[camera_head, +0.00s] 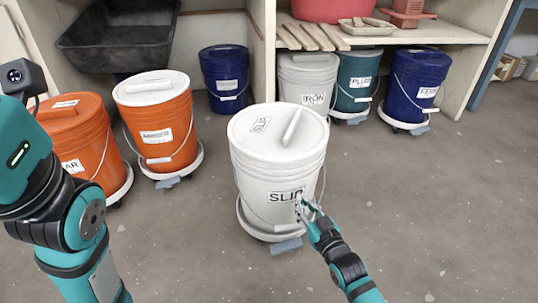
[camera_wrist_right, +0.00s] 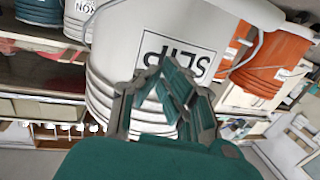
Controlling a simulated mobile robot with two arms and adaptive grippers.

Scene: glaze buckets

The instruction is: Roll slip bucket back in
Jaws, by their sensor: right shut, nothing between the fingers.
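The white slip bucket (camera_head: 270,160) stands upright on a round wheeled dolly (camera_head: 262,232) on the open floor, in front of the shelves. Its lid is on, with a label and a bar handle on top. My right gripper (camera_head: 307,208) is shut and empty, at the lower right front of the bucket beside the SLIP label (camera_head: 286,196). In the right wrist view the bucket (camera_wrist_right: 120,45) fills the middle, and the gripper fingers (camera_wrist_right: 165,85) are closed just in front of its wall. I cannot tell whether they touch it. My left arm shows at the left; its gripper is out of view.
Two orange buckets (camera_head: 156,115) on dollies stand to the left. A blue bucket (camera_head: 225,75) is behind. White IRON (camera_head: 307,78), teal (camera_head: 357,75) and blue (camera_head: 416,85) buckets stand under the shelf (camera_head: 440,33). A gap lies between the rear blue and IRON buckets, with a divider there.

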